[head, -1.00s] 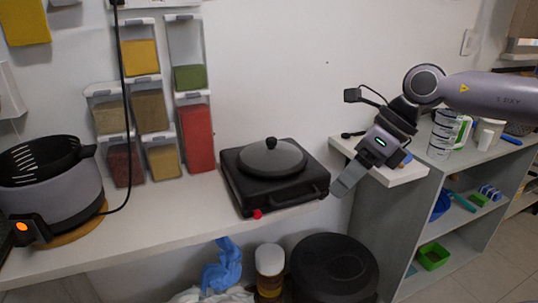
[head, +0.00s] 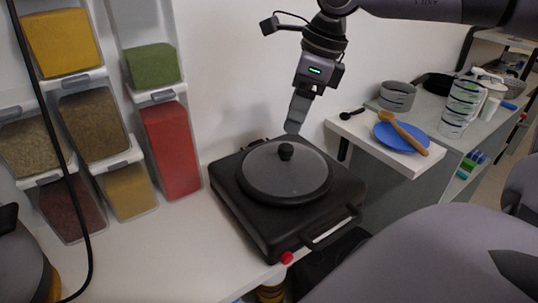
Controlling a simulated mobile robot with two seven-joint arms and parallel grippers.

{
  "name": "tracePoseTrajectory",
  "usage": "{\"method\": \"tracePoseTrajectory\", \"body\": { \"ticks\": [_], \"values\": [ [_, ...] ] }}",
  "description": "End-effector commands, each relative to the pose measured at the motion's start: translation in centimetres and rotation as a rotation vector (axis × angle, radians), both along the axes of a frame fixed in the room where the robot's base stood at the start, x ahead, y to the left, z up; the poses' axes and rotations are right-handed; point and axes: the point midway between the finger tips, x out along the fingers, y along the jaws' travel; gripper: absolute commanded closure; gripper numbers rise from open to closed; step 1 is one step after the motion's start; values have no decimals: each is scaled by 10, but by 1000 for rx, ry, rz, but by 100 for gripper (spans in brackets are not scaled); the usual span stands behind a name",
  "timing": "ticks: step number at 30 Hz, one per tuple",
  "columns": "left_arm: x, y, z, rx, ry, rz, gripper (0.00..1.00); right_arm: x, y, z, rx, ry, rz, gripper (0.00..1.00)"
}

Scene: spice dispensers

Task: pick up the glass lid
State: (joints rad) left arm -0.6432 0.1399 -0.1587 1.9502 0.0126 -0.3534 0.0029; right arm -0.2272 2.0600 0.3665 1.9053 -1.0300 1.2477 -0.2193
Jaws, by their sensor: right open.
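The glass lid (head: 284,176) is a dark, round, see-through disc with a black knob (head: 286,151) on top. It lies on the black hot plate (head: 250,218), which stands on the white counter. My right gripper (head: 293,128) points down just above and behind the knob, near the lid's far edge, and holds nothing that I can see. Its fingers are seen nearly edge-on, so the gap between them hardly shows. My left gripper is not in view.
Spice dispensers (head: 169,148) hang on the wall at left. A black cable (head: 67,150) runs down there. Part of my own body fills the lower right.

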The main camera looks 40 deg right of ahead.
Motion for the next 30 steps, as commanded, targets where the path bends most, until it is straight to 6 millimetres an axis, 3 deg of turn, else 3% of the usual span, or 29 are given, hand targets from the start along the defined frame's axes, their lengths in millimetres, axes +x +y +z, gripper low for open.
{"method": "tracePoseTrajectory", "body": {
  "ticks": [18, 28, 30],
  "values": [
    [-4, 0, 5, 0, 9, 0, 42, 9, 8, -65, 0, 3, 0, 37],
    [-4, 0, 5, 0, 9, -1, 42, 10, 9, -69, 2, 0, -1, 37],
    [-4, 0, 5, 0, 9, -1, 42, 10, 9, -69, 2, 0, -1, 60]
  ]
}}
